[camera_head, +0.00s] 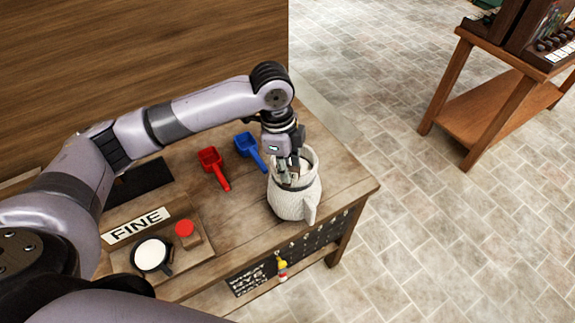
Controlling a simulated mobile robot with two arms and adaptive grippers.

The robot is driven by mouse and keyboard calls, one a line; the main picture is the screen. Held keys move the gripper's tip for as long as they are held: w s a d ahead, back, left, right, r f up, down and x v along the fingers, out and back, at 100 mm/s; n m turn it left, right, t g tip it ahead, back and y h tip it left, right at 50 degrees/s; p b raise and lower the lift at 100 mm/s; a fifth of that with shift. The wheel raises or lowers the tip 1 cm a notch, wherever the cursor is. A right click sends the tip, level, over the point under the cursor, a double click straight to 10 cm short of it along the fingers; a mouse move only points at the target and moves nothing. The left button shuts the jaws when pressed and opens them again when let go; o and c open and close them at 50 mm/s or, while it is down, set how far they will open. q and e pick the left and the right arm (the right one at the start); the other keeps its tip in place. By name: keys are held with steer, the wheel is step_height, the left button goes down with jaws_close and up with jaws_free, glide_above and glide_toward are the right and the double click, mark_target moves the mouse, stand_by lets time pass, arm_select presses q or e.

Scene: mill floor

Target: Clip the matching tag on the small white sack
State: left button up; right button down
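The small white sack (292,203) stands upright and open-mouthed near the right end of the wooden table. My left gripper (287,180) points down at the sack's mouth, its fingers over the near left part of the rim. I cannot tell whether the fingers touch the sack, are open or shut, or hold a tag. A small red and yellow item, perhaps a tag (282,269), hangs at the table's front edge beside a dark lettered board (248,280). Its marking is too small to read. My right gripper is not in view.
A red scoop (213,168) and a blue scoop (249,150) lie left of the sack. A "FINE" sign (137,226), a pan of white powder (152,255) and a red-topped item (186,231) are front left. A dark panel with small hooks (314,237) runs along the table front.

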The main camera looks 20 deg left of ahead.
arm_select(q)
steer(key=shift+o, duration=1.2)
steer(key=shift+r, duration=0.15)
step_height(320, 180, up, 12)
steer(key=a, duration=0.1)
steer(key=shift+s+a, duration=0.15)
steer(key=shift+a, duration=0.05)
steer(key=shift+f, duration=0.25)
